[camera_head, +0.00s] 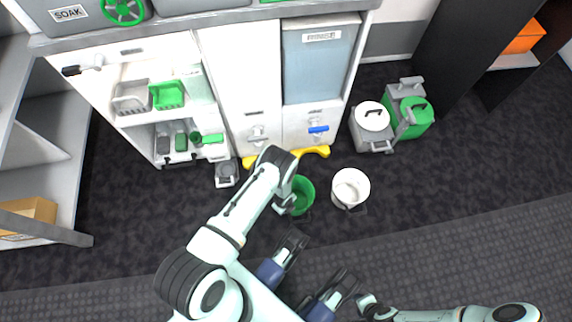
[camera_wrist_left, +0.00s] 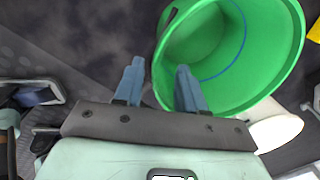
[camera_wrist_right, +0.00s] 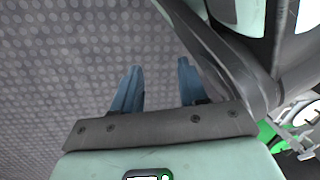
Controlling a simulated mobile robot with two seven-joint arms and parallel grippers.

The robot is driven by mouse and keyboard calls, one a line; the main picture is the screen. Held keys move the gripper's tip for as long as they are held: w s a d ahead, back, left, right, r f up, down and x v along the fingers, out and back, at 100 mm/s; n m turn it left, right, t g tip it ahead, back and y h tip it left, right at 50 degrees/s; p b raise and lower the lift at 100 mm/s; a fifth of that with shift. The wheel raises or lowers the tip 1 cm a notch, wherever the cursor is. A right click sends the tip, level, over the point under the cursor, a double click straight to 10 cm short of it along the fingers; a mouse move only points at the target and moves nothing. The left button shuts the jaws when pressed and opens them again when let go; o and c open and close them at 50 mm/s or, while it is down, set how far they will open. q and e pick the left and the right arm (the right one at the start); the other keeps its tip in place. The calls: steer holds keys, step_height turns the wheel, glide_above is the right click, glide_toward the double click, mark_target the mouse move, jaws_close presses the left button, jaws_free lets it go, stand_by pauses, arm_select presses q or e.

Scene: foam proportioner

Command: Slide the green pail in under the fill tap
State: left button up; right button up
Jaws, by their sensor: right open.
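The green pail (camera_head: 303,190) stands upright on the dark floor in front of the white cabinet. Two taps are on the cabinet: a grey one (camera_head: 257,134) and a blue-handled one (camera_head: 318,129) below the tank labelled RINSE; I cannot tell which is the fill tap. My left gripper (camera_head: 285,204) is at the pail's near left side. In the left wrist view its fingers (camera_wrist_left: 158,85) are apart, with the pail's wall (camera_wrist_left: 240,85) between them, one finger outside and one over the opening. My right gripper (camera_wrist_right: 155,85) is open and empty above the patterned grey floor.
A white pail (camera_head: 350,188) stands just right of the green pail. A yellow bracket (camera_head: 310,152) runs along the cabinet's foot.

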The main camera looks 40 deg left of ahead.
arm_select(q)
steer(key=shift+w+f+b, duration=0.15)
steer(key=shift+f+b, duration=0.45)
steer(key=shift+f, duration=1.25)
arm_select(e)
steer(key=shift+s+d+f+g, duration=0.15)
steer(key=shift+s+f+g, duration=0.25)
steer(key=shift+s, duration=0.45)
steer(key=shift+s+d+f+g, duration=0.1)
steer(key=shift+s+f+g, duration=0.1)
steer(key=shift+s+f, duration=0.5)
steer(key=shift+s+r, duration=0.1)
steer(key=shift+r, duration=0.05)
arm_select(q)
jaws_close()
steer(key=shift+w, duration=0.15)
